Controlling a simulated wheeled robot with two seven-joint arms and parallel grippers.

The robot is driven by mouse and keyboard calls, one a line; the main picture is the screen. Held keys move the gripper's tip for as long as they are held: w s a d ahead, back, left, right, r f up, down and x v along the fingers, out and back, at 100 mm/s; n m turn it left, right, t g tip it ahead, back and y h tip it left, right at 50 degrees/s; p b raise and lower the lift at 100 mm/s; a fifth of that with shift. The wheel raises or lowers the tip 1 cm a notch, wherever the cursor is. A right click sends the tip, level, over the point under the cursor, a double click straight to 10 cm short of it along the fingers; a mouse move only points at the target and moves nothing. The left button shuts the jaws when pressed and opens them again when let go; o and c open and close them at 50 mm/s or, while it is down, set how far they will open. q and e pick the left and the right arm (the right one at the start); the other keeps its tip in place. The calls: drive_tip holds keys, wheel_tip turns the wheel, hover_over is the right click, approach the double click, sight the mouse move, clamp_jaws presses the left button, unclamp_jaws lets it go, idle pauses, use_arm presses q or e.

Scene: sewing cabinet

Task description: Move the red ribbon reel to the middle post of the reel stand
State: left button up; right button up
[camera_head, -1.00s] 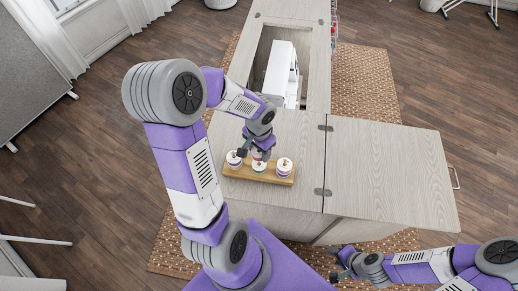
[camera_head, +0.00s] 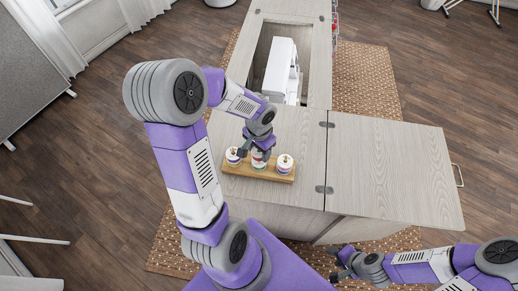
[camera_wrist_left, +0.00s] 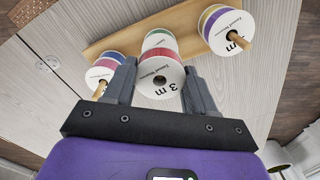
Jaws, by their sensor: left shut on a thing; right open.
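The reel stand (camera_head: 228,171) is a wooden board on the cabinet top, with reels along it. My left gripper (camera_head: 256,154) is shut on the red ribbon reel (camera_wrist_left: 161,70), which has a white face and a dark centre hole. In the left wrist view the gripper's fingers (camera_wrist_left: 160,85) clasp it from both sides. It is in line with a green reel (camera_wrist_left: 157,38) at the middle of the stand; I cannot tell whether they touch. No post tip shows through its hole. My right gripper (camera_head: 338,263) is open and empty at the lower right, off the cabinet.
A blue-and-red reel stack (camera_wrist_left: 103,72) and a yellow-and-purple reel stack (camera_wrist_left: 228,28) stand on the outer posts, whose tips show. A white sewing machine (camera_head: 281,72) sits in the cabinet opening. The right cabinet leaf (camera_head: 390,172) is clear.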

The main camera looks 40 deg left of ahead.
use_arm(q)
drive_tip(key=o, duration=1.1)
wheel_tip(320, 180, up, 8)
drive_tip(key=shift+f+p, duration=0.25)
drive_tip(key=shift+p, duration=0.9)
